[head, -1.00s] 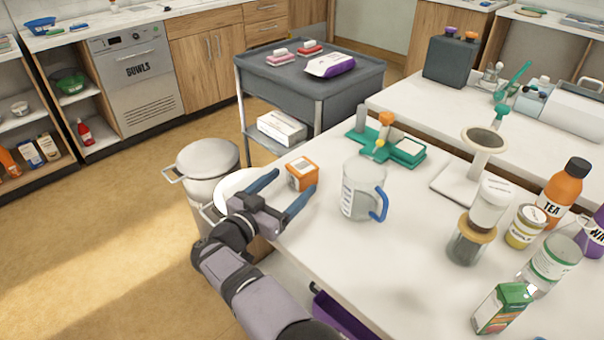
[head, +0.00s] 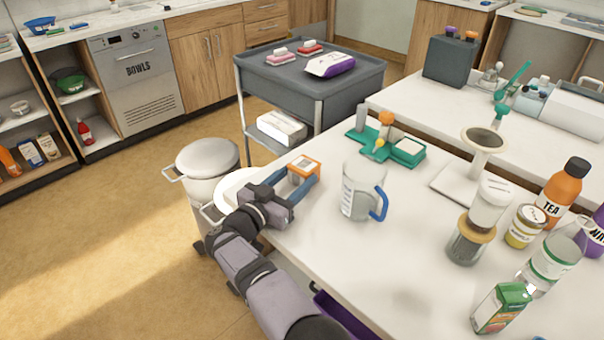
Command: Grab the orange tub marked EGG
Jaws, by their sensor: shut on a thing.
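The orange tub (head: 304,168) is a small box-like container with a pale label. It is at the left edge of the white table (head: 345,262). The label's writing is too small to read here. My gripper (head: 302,182) is shut on the tub, with one finger on each side of it. The near finger and gripper body hide part of the tub's lower front. I cannot tell whether the tub still rests on the table.
A clear measuring jug (head: 360,192) with a blue handle stands just right of the tub. A green tray (head: 378,150) lies behind. A grey trolley (head: 345,85) and lidded bins (head: 207,160) are beyond the table's left edge. Bottles and jars crowd the right.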

